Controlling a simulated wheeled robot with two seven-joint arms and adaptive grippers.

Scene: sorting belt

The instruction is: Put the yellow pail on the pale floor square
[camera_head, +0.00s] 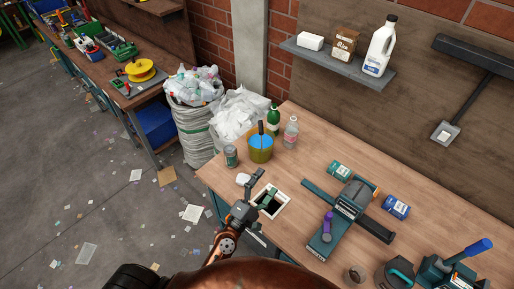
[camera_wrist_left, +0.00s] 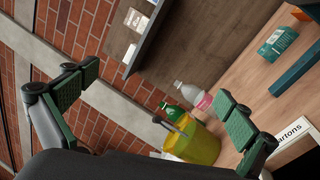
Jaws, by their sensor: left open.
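The yellow pail (camera_head: 260,154) stands upright on the wooden table near its back left. It has something blue inside and a dark handle sticking up. My left gripper (camera_head: 266,187) is open and empty, on the near side of the pail and apart from it. Several pale flat pieces lie on the grey floor; a squarish one (camera_head: 136,175) and a larger one (camera_head: 191,213) show. I cannot tell which is the floor square. My right gripper is not in view.
A green bottle (camera_head: 273,117), a clear pinkish bottle (camera_head: 290,133) and a can (camera_head: 231,156) stand close around the pail. A white-framed opening (camera_head: 283,205) lies under the gripper. White sacks (camera_head: 197,126) stand left of the table. The floor has open room among scraps.

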